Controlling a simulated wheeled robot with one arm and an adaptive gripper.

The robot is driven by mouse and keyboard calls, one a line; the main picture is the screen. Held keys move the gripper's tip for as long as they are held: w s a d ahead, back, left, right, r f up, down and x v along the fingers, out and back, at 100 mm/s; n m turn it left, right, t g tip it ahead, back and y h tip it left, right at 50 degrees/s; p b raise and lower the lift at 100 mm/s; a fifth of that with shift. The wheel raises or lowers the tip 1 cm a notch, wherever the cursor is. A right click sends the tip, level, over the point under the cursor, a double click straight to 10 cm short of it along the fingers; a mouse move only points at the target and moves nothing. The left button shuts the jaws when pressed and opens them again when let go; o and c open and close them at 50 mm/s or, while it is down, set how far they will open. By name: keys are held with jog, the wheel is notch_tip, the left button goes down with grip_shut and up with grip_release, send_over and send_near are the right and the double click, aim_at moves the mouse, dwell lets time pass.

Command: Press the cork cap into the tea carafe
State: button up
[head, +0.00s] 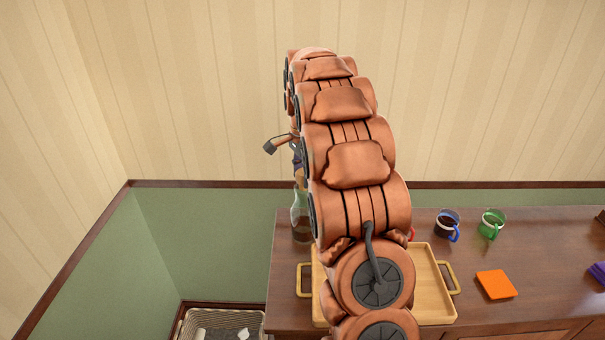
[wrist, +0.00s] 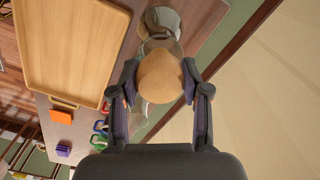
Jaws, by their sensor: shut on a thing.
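The tea carafe (head: 301,217) is clear glass with dark tea low inside, standing at the counter's left end, partly hidden by my arm in the head view. In the wrist view its glass (wrist: 163,20) shows just beyond the cork cap. The tan cork cap (wrist: 160,78) sits between the fingers of my gripper (wrist: 160,84), which is shut on it. In the head view, a sliver of the cap (head: 299,179) shows at the carafe's mouth, in line with its neck. I cannot tell whether the cap touches the rim or is inside it.
A wooden tray (head: 433,280) lies right of the carafe, partly behind my arm. A blue-handled mug (head: 447,224), a green mug (head: 492,223) and an orange square (head: 496,285) are further right. A wicker basket (head: 215,325) stands left of the counter. The wall is close behind.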

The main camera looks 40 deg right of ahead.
aim_at(302, 172)
jog(key=shift+f+b, duration=0.55)
jog(key=shift+f, duration=0.75)
jog(key=o, duration=1)
jog(key=shift+o, duration=0.2)
notch_tip(302, 172, up, 12)
jog(key=shift+w, duration=0.1)
jog(key=shift+a, duration=0.1)
dwell(0.4)
